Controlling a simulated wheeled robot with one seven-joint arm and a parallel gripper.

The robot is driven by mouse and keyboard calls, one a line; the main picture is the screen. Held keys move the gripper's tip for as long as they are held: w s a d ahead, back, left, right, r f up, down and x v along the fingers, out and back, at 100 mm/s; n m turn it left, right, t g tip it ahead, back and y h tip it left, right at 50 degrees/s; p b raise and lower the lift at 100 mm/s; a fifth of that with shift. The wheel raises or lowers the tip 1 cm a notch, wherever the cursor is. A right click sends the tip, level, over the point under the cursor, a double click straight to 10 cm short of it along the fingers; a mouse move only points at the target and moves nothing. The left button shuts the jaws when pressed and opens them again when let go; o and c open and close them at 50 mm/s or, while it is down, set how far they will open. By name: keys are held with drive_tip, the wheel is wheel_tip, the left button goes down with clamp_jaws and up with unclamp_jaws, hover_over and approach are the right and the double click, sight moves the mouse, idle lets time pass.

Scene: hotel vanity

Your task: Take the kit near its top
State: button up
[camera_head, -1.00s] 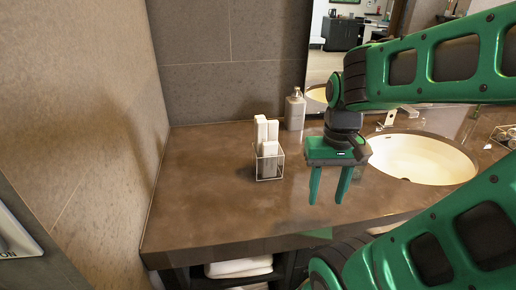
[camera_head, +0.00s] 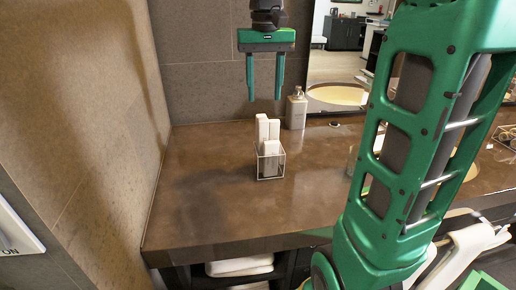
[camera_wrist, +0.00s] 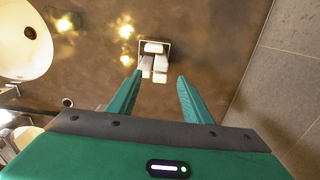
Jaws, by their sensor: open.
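The kit appears to be the group of upright white boxes (camera_head: 263,131) in a small clear square holder (camera_head: 271,167) on the brown counter. The boxes stick up above the holder's rim. My gripper (camera_head: 265,98) is open and empty, pointing down, high above the kit in the head view.
A soap dispenser (camera_head: 297,108) stands behind and right of the holder, near the mirror (camera_head: 335,60). The sink (camera_wrist: 22,42) shows at the left of the wrist view. The counter (camera_head: 205,190) left of the holder is clear up to the side wall (camera_head: 110,110).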

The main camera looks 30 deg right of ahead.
sight(263, 119)
wheel_tip(263, 119, down, 9)
drive_tip(key=shift+w+a+f, duration=0.1)
drive_tip(key=shift+w+f, duration=0.05)
idle(0.4)
clamp_jaws()
drive_tip(key=shift+r, duration=0.2)
